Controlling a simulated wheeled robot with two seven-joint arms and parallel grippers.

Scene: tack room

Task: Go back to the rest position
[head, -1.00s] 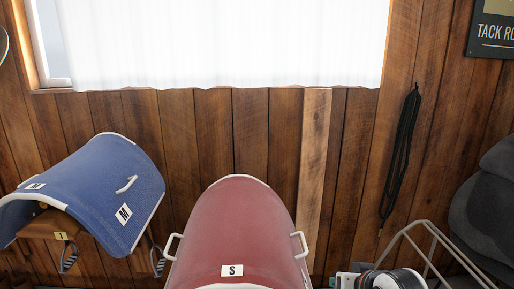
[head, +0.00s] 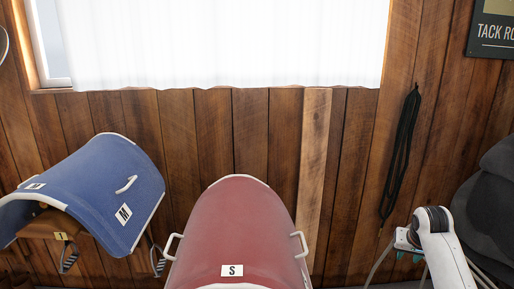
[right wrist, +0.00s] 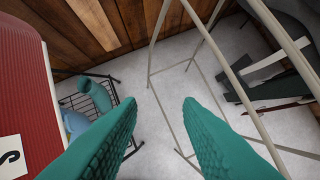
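My right gripper (head: 409,257) shows at the lower right of the head view, at the end of my white arm, its teal fingertips pointing down. My left gripper and arm are not in the head view.
A blue pad (head: 95,185) marked M lies on a wooden support at the left. The pale rack's bars (right wrist: 150,85) run close beside my right gripper. A black wire basket (right wrist: 128,118) stands on the floor. Dark pads (head: 490,200) are at the right, and a black rope (head: 401,150) hangs on the wall.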

